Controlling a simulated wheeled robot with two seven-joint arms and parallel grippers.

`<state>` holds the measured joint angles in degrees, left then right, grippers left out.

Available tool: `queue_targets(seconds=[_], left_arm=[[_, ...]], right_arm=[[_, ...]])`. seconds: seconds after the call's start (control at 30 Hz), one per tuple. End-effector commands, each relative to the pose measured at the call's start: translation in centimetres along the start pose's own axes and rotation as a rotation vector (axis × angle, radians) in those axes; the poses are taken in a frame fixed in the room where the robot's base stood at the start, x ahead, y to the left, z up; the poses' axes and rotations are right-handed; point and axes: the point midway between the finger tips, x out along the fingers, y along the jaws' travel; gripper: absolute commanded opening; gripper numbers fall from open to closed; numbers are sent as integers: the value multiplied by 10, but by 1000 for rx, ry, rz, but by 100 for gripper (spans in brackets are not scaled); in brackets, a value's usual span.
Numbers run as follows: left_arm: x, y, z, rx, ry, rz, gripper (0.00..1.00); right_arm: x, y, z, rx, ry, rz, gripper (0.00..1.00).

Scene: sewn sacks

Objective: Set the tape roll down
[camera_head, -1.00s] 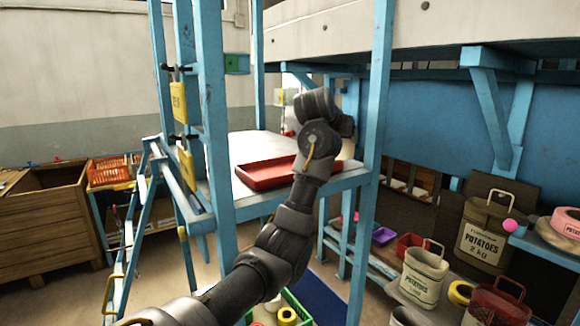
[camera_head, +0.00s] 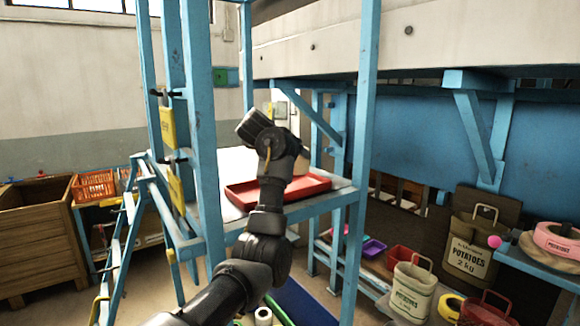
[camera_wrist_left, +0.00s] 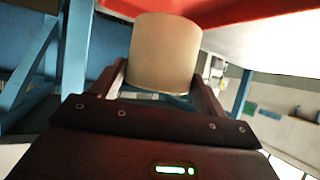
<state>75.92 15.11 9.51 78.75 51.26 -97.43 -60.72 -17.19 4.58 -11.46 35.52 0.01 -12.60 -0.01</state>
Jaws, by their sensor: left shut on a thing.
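The tape roll is a pale cream cylinder (camera_wrist_left: 165,52), held between the two fingers of my left gripper (camera_wrist_left: 160,78) in the left wrist view. The gripper is shut on it. In the head view my left arm reaches to a shelf in the blue frame, and its wrist hides most of the gripper; a small beige patch beside the wrist (camera_head: 302,167) may be the roll. A red tray (camera_head: 318,184) lies on the shelf beside the wrist. Its red edge also shows above the roll in the left wrist view (camera_wrist_left: 225,11). I cannot tell whether the roll touches anything. My right gripper is not in view.
Blue posts (camera_head: 361,120) stand on both sides of the shelf. Yellow locks (camera_head: 168,128) hang on the left post. At the right are potato sacks (camera_head: 412,292) and a bench with a pink ring (camera_head: 558,241). A wooden crate (camera_head: 40,235) stands at the left.

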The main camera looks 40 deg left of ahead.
Motion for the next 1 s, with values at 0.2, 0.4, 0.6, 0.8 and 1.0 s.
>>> queue_targets(seconds=[0.2,0.4,0.6,0.8,1.0], left_arm=[[5,0,8,0,-1,0,49],[18,0,32,0,1,0,49],[21,0,38,0,1,-1,49],[22,0,41,0,1,-1,49],[22,0,42,0,0,-1,89]], right_arm=[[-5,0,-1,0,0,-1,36],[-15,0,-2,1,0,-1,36],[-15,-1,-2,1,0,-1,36],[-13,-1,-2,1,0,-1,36],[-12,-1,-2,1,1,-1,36]])
